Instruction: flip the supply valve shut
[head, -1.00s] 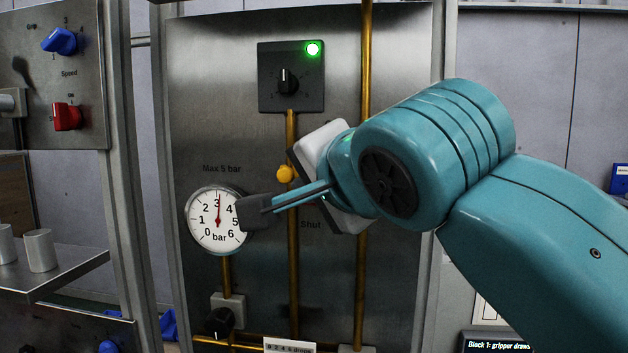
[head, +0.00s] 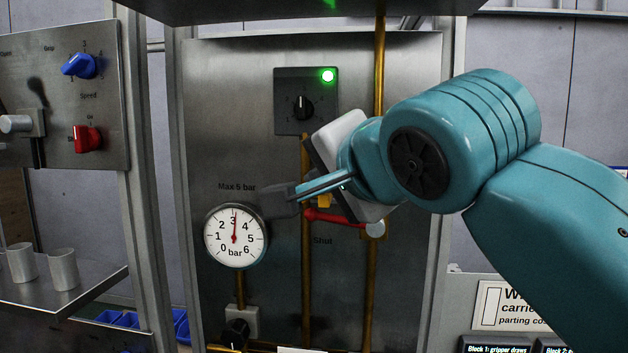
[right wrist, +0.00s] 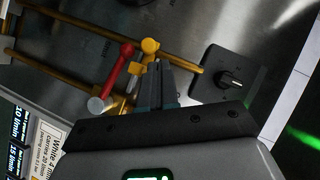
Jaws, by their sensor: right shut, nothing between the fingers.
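The supply valve's red lever (head: 338,219) shows in the head view just above the "Shut" label (head: 322,241). It runs nearly level from a grey pivot cap on the right brass pipe to the left pipe. The red lever (right wrist: 117,70) also shows whole in the right wrist view, with a yellow knob (right wrist: 149,46) beside its end. In the head view, yellow (head: 324,202) shows partly behind my gripper. My right gripper (head: 272,201) is shut and empty, above and left of the lever's end. In the wrist view its fingertips (right wrist: 158,66) are close to the yellow knob.
A pressure gauge (head: 235,236) reading about 3 bar sits left of the lever, close to my fingers. A black dial plate (head: 304,101) with a lit green lamp is above. Brass pipes (head: 379,80) run down the panel. A shelf with cups (head: 63,270) stands left.

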